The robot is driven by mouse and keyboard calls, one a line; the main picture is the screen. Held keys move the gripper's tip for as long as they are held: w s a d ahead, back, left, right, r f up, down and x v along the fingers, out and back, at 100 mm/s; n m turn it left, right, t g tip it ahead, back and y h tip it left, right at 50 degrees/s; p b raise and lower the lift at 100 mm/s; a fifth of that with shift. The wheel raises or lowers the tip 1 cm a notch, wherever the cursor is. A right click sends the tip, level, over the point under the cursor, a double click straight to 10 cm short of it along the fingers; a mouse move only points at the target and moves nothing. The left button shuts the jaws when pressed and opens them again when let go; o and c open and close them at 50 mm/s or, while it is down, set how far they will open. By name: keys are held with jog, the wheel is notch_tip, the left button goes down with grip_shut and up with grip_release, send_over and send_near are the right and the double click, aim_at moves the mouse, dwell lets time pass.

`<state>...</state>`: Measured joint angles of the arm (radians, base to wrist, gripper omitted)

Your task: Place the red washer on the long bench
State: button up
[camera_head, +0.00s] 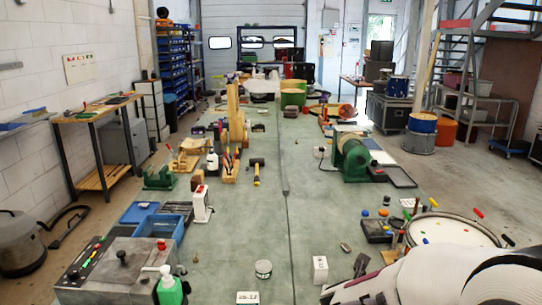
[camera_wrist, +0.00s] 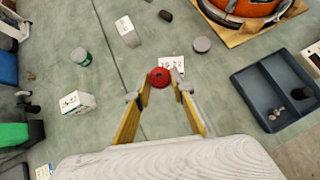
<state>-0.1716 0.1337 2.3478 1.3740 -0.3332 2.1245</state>
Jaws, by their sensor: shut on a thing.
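The red washer (camera_wrist: 160,77) shows in the wrist view as a small red ring with a dark centre hole. My gripper (camera_wrist: 161,86) is shut on it, with the washer between the two yellow fingertips. A white printed card (camera_wrist: 172,62) appears just behind the washer. The long bench (camera_head: 260,205) is the grey-green surface running away through the middle of the head view; it also fills the background of the wrist view (camera_wrist: 105,75). The height of the washer above the bench is hard to tell. In the head view I cannot make out the washer or my fingertips.
In the wrist view, a green tin (camera_wrist: 80,56), a grey disc (camera_wrist: 202,45), a white box (camera_wrist: 77,102) and a dark tray (camera_wrist: 258,88) surround bare bench. In the head view, a round drum (camera_head: 450,230) stands at right and a green bottle (camera_head: 169,290) at front left.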

jog(key=shift+d, duration=0.15)
dwell(0.3)
jog(key=w+d+f+m+h, duration=0.1)
jog(key=w+d+f, duration=0.1)
jog(key=w+d, duration=0.1)
jog(key=w+d+f+m+g+h, duration=0.1)
jog(key=w+d+m, duration=0.1)
jog(key=d, duration=0.4)
jog(key=w+d+f+m+h, duration=0.1)
jog(key=w+d+f, duration=0.1)
jog(key=w+d, duration=0.2)
jog(key=shift+w+d+f+g, duration=0.3)
jog(key=shift+w+d, duration=0.1)
jog(key=shift+w, duration=0.05)
jog(key=shift+m+g+h, duration=0.3)
jog(key=shift+m, duration=0.4)
jog(key=w+d, duration=0.3)
jog(key=shift+d, duration=0.2)
jog(key=shift+w+d+r, duration=0.4)
jog(key=shift+w+r, duration=0.1)
jog(key=shift+w, duration=0.1)
jog(key=shift+w+d+r, duration=0.35)
jog(key=shift+w+r, duration=0.1)
jog(key=shift+w, duration=0.15)
jog(key=shift+f, duration=0.1)
